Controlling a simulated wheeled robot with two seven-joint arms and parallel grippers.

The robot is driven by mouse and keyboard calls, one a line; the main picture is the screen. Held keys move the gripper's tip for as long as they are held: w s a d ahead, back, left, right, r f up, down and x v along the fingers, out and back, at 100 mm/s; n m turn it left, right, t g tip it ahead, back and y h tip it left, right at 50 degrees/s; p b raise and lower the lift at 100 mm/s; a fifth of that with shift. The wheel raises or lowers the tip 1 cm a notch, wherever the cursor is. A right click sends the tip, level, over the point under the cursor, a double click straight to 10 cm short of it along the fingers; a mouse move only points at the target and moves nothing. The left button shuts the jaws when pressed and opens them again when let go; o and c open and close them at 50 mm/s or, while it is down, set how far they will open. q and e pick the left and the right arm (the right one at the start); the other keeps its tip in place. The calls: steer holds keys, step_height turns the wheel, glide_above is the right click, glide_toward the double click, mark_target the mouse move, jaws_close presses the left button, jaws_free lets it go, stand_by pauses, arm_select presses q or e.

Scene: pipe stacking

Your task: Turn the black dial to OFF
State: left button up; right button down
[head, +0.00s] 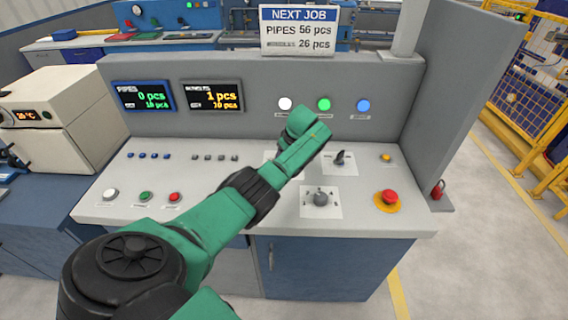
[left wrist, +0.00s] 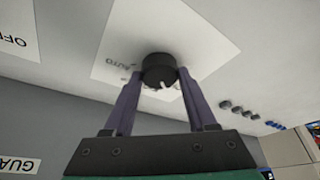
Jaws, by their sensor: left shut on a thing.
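My left gripper (left wrist: 160,76) is shut on a black dial (left wrist: 157,65), with one purple-grey finger on each side of it. The dial has a white pointer mark that faces toward the gripper's palm. It sits on a white label plate (left wrist: 215,38) where the word AUTO can be read; other lettering is partly hidden by the dial and fingers. In the head view my green left arm covers the dial and the gripper's fingers. Only a sliver of the plate shows there. My right gripper is not in view.
In the head view a black switch (head: 340,158) stands close right of my arm, and a grey knob (head: 320,198) is nearer the front edge. A red emergency button (head: 389,197) is at right. Several small buttons (head: 147,156) line the left.

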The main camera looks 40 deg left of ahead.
arm_select(q)
steer(key=shift+n+b, duration=0.8)
steer(key=shift+w, duration=0.1)
steer(key=o, duration=1.4)
steer(key=shift+d+r, duration=0.25)
steer(key=shift+r, duration=0.25)
steer(key=b+v, duration=0.1)
steer(key=v, duration=1.2)
steer(key=shift+w+d+r, duration=0.15)
steer(key=shift+d+r, duration=0.05)
